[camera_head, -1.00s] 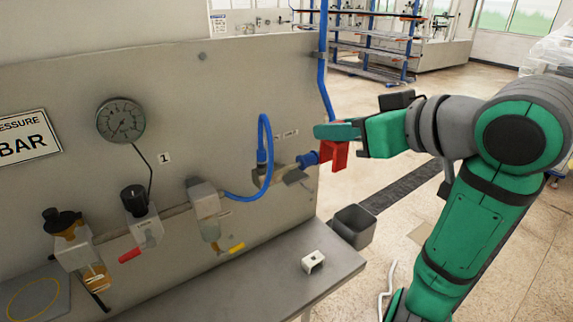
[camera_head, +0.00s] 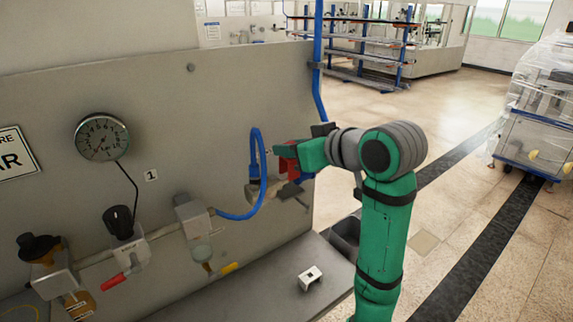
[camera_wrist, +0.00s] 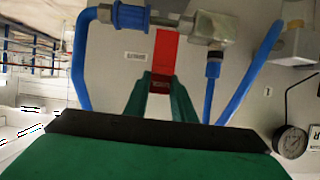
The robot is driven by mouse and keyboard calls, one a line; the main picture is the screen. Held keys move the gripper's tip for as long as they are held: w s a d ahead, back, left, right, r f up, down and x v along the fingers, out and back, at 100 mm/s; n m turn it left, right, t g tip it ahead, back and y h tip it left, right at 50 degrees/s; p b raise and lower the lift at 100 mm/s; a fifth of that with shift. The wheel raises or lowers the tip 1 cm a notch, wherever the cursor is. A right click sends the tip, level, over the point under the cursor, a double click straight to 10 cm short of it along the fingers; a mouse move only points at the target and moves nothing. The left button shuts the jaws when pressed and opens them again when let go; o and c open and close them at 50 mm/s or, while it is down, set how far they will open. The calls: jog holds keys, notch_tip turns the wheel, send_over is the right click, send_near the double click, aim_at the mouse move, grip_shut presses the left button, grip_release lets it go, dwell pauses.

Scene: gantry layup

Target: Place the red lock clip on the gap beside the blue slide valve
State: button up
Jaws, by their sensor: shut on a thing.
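My gripper (camera_head: 283,152) is shut on the red lock clip (camera_head: 288,168) in front of the panel's right end. In the wrist view the clip (camera_wrist: 165,52) sticks out beyond my fingertips (camera_wrist: 160,84). Its far end appears close to the short pipe (camera_wrist: 168,19) between the blue slide valve (camera_wrist: 131,17) and a metal fitting (camera_wrist: 210,27). I cannot tell whether it touches the pipe. In the head view the valve is mostly hidden behind my gripper and the clip.
A blue hose (camera_head: 254,160) loops just left of my gripper. A pressure gauge (camera_head: 102,137) and a red-handled valve (camera_head: 112,282) are farther left on the panel. A small white block (camera_head: 310,278) lies on the bench ledge (camera_head: 250,297).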

jog(key=shift+w+a+f, duration=0.15)
jog(key=shift+w+f, duration=0.45)
jog(key=shift+f, duration=0.15)
jog(key=shift+w+a+f, duration=0.1)
jog(key=shift+w+f, duration=0.05)
jog(key=shift+f, duration=0.8)
jog(key=shift+w+a+f, duration=0.1)
jog(key=shift+w+f, duration=0.05)
jog(key=shift+f, duration=0.75)
jog(key=shift+f, duration=0.1)
jog(key=o, duration=1.1)
jog(key=shift+c, duration=0.2)
jog(key=v, duration=1.2)
jog(key=shift+r, duration=0.2)
